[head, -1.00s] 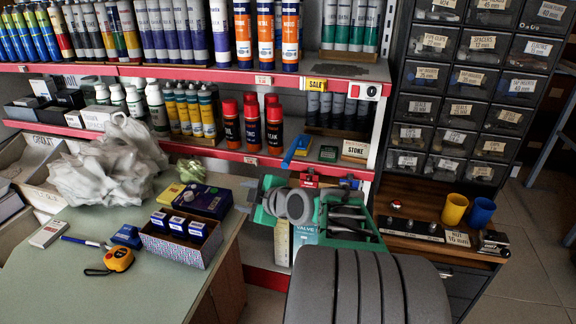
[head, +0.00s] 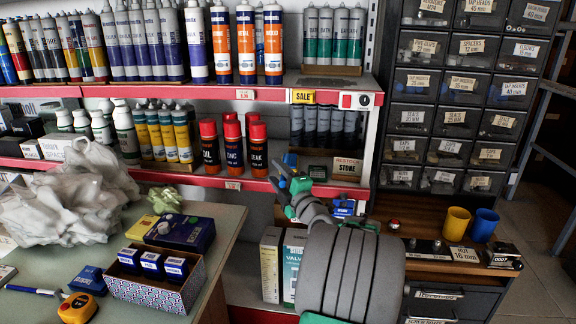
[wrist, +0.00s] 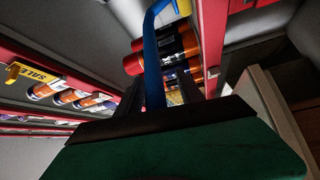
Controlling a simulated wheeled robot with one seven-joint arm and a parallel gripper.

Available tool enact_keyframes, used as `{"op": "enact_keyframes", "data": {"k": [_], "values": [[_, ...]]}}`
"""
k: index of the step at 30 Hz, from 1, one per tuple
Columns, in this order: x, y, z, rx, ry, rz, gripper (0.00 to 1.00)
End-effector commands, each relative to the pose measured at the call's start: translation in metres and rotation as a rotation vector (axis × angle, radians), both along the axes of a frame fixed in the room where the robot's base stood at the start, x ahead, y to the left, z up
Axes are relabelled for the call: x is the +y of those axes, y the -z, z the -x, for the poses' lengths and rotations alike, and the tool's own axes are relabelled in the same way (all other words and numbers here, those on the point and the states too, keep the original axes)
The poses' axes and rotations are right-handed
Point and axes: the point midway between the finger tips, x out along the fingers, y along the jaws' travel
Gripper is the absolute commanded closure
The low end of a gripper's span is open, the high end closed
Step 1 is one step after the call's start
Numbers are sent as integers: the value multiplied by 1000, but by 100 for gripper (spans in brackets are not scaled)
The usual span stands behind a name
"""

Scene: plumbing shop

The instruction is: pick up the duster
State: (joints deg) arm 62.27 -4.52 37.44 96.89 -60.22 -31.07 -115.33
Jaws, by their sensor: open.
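A long blue handle, which looks like the duster's (wrist: 152,62), stands out in the wrist view and bends at its top end. It runs down between the dark fingers of my gripper (wrist: 160,95), which are apart. I cannot tell whether either finger touches it. In the head view the blue duster (head: 282,190) shows as a slanted strip at the lower red shelf edge, beside my gripper (head: 297,188). My arm and gripper partly hide that spot, and the duster's head is not clear.
Red, blue and orange cans (head: 209,147) stand left of my gripper on the lower shelf. Yellow (head: 455,223) and blue cups stand on the wooden counter. A green-topped table (head: 215,228) with a box and white bag is at left.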

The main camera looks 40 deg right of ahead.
Motion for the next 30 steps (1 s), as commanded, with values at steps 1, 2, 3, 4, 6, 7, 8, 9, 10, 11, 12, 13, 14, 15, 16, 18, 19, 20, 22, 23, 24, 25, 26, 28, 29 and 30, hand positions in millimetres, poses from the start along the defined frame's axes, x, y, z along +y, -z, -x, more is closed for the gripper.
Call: {"op": "enact_keyframes", "data": {"k": [1,2,3,4,6,7,8,9,10,11,12,13,14,15,16,18,19,20,22,23,24,25,26,28,29,30], "values": [[0,0,-1,0,0,-1,55],[-1,0,-1,0,1,-1,55],[-1,0,-1,0,2,-1,55],[-1,0,-1,0,2,-1,55],[-1,0,0,0,2,0,56],[-2,0,0,0,3,0,59],[-2,0,0,0,4,-1,61],[-2,0,0,0,4,-1,64],[-2,0,0,0,4,-1,67],[-2,0,0,0,4,-1,69],[-2,0,0,0,4,-1,73],[-2,0,0,0,4,-1,75],[-2,0,0,0,4,-1,78],[-2,0,0,0,3,0,81],[-2,0,0,0,4,-1,83],[-2,0,0,1,4,-1,89],[-2,0,0,1,4,-1,91],[-2,0,0,1,4,-1,94],[-2,1,0,1,3,-2,100],[-2,1,0,1,3,-2,100],[-2,1,0,1,3,-2,100],[-2,1,0,1,3,-2,100],[-2,1,0,1,3,-2,100],[-2,1,0,2,3,-2,100],[-2,1,0,2,3,-2,100],[-2,1,0,2,3,-2,100]]}}
